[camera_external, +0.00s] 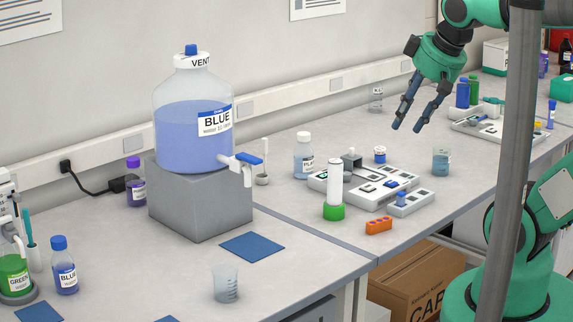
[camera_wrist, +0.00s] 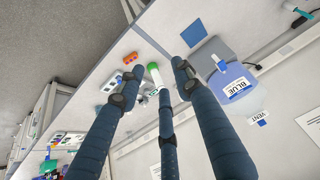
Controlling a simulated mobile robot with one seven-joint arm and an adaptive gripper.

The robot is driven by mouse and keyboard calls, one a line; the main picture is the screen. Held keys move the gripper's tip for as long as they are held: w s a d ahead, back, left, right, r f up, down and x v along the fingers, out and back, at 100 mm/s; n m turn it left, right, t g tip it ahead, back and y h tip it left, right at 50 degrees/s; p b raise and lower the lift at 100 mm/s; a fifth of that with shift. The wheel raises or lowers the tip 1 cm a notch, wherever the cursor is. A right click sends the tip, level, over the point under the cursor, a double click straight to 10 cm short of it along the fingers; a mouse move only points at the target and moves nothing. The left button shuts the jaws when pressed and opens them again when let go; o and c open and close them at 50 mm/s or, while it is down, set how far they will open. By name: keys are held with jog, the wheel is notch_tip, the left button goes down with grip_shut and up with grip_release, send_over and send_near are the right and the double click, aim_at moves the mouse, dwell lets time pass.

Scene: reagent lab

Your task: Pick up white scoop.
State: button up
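A slim white upright piece in a small round grey-white base, which looks like the white scoop in its holder (camera_external: 263,177), stands on the bench just right of the blue carboy's tap in the external view. It is small, so its shape is hard to tell. I cannot make it out with certainty in the wrist view. My gripper (camera_external: 412,112) hangs in the air above the right-hand bench, well to the right of the scoop and higher. Its dark blue fingers are spread apart and empty. They also show spread in the wrist view (camera_wrist: 152,88).
The blue carboy (camera_external: 193,120) stands on a grey block (camera_external: 200,205). A white tube with a green base (camera_external: 334,211), a clear bottle (camera_external: 304,160), an orange rack (camera_external: 379,226) and a beaker (camera_external: 441,161) stand between. A blue mat (camera_external: 252,247) lies in front.

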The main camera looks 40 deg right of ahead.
jog(key=w+d+r+g+p, duration=0.15)
jog(key=w+r, duration=0.25)
jog(key=w, duration=0.5)
jog(key=w+d+r+n+p, duration=0.1)
jog(key=w+r+p, duration=0.2)
jog(key=w, duration=0.6)
jog(key=w+d+r+g+p, duration=0.15)
jog(key=w+r, duration=0.25)
jog(key=w, duration=0.5)
jog(key=w+d+f+p, duration=0.2)
jog(key=w+d, duration=0.1)
jog(key=w, duration=0.6)
jog(key=w+d+f+p, duration=0.2)
jog(key=w+p, duration=0.1)
jog(key=w, duration=0.6)
jog(key=w+d+f+g+p, duration=0.1)
jog(key=w+d+f+p, duration=0.1)
jog(key=w+f, duration=0.4)
jog(key=w+d+f+n+p, duration=0.1)
jog(key=w+d+f+p, duration=0.1)
jog(key=w+d+f, duration=0.3)
jog(key=w+d+f+g+p, duration=0.1)
jog(key=w+d+f+p, duration=0.1)
jog(key=w+f, duration=0.6)
notch_tip(320, 180, down, 4)
jog(key=shift+d+r+g, duration=0.1)
jog(key=shift+d+g, duration=0.2)
jog(key=shift+d, duration=0.45)
jog(key=shift+f+p, duration=0.7)
jog(key=shift+f, duration=3.65)
